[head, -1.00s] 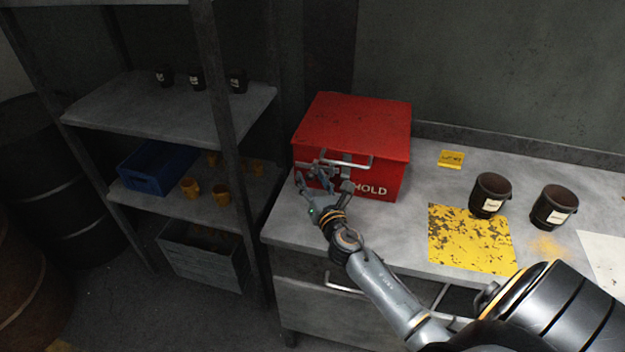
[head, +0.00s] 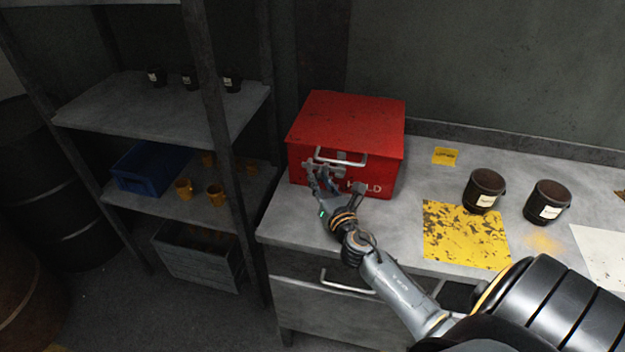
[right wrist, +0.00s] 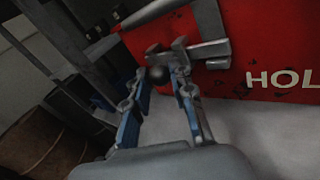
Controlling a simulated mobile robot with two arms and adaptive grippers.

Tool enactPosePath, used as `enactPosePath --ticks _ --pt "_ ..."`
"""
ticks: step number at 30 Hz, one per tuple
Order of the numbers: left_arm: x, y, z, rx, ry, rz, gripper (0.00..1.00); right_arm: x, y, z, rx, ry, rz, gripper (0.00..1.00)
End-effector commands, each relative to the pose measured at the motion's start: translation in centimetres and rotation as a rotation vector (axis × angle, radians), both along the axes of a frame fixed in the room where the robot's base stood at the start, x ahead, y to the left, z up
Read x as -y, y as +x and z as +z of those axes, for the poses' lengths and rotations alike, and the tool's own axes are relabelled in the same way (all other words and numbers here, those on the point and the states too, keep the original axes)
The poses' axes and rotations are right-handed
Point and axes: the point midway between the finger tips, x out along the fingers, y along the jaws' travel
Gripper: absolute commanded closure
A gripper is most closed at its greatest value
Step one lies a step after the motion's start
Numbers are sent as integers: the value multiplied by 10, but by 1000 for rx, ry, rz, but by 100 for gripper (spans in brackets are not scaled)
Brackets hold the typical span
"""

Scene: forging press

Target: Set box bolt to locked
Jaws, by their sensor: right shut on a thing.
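The red box (head: 350,125) stands closed on the grey bench, with white lettering on its front. The box bolt (right wrist: 178,56) is a grey metal bar on the box front; it also shows below the handle in the head view (head: 345,156). A dark round knob (right wrist: 157,75) sits at the bolt's left end. My right gripper (head: 317,174) is at the left part of the box front, its fingers on either side of the knob in the right wrist view (right wrist: 160,82). It is shut on the bolt knob. Whether the bolt is locked cannot be told. My left gripper is not in view.
A metal handle (head: 342,163) juts from the box front. Two dark cups (head: 484,191) (head: 547,203) and a worn yellow patch (head: 464,236) are to the right on the bench. A shelf rack (head: 150,108) stands left. A drawer handle (head: 345,284) protrudes below.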

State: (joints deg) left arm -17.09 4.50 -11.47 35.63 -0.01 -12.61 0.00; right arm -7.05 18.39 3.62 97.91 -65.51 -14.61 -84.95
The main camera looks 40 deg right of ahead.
Motion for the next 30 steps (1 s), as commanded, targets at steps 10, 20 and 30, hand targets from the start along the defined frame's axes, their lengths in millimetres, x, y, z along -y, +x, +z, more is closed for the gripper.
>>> enactPosePath --ticks 10,20,30 --pt "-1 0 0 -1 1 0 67 3 0 -1 -3 -1 -9 52" --pt "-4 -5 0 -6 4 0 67 0 -8 -2 -3 1 -6 52" --pt "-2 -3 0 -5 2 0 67 -17 -74 -2 -6 2 -9 52"
